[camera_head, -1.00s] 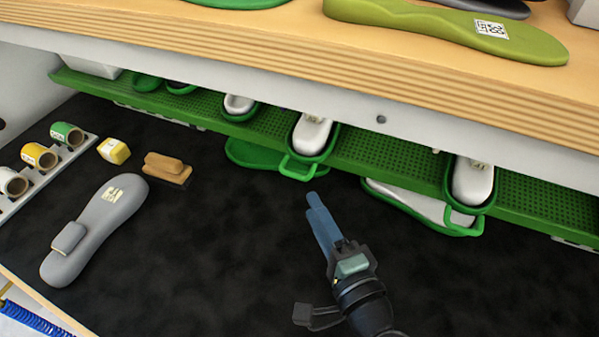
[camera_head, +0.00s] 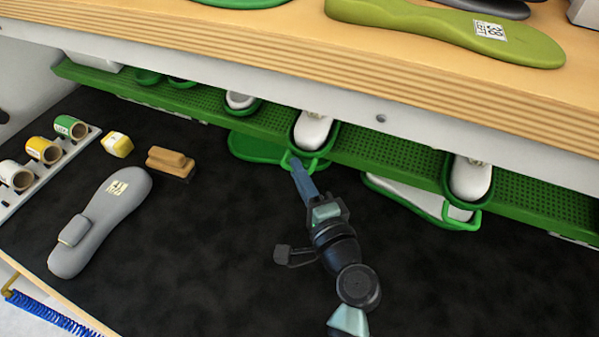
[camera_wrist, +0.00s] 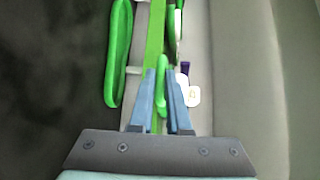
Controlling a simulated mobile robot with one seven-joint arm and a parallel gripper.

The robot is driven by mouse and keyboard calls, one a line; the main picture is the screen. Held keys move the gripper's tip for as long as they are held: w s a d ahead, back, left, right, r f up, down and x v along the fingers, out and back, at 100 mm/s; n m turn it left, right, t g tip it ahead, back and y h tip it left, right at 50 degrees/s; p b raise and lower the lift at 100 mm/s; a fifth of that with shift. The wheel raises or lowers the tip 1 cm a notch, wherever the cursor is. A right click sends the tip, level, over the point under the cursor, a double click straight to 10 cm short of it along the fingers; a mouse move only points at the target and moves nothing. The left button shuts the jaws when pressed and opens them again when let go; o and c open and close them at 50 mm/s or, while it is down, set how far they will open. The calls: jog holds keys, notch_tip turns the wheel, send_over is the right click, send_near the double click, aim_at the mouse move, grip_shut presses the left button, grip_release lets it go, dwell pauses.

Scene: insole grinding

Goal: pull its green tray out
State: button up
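A green tray (camera_head: 297,138) holding a white insole (camera_head: 312,131) sits in the green perforated shelf under the wooden worktop, its looped handle (camera_head: 307,165) sticking out towards me. My gripper (camera_head: 296,164) has its blue fingertips at this handle. In the wrist view, my gripper's two fingers (camera_wrist: 163,85) stand slightly apart, one on each side of a green strip that looks like the handle (camera_wrist: 162,76). I cannot tell whether the fingers touch it. The tray is still in the shelf.
Another green tray with a white insole (camera_head: 470,180) is to the right. Below the shelf are green trays (camera_head: 250,148). A grey insole (camera_head: 115,200), a brush (camera_head: 170,160) and rolls (camera_head: 43,150) lie on the left of the black surface. The front right is clear.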

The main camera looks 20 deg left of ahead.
grip_shut()
jog(key=shift+f, duration=0.1)
dwell(1.1)
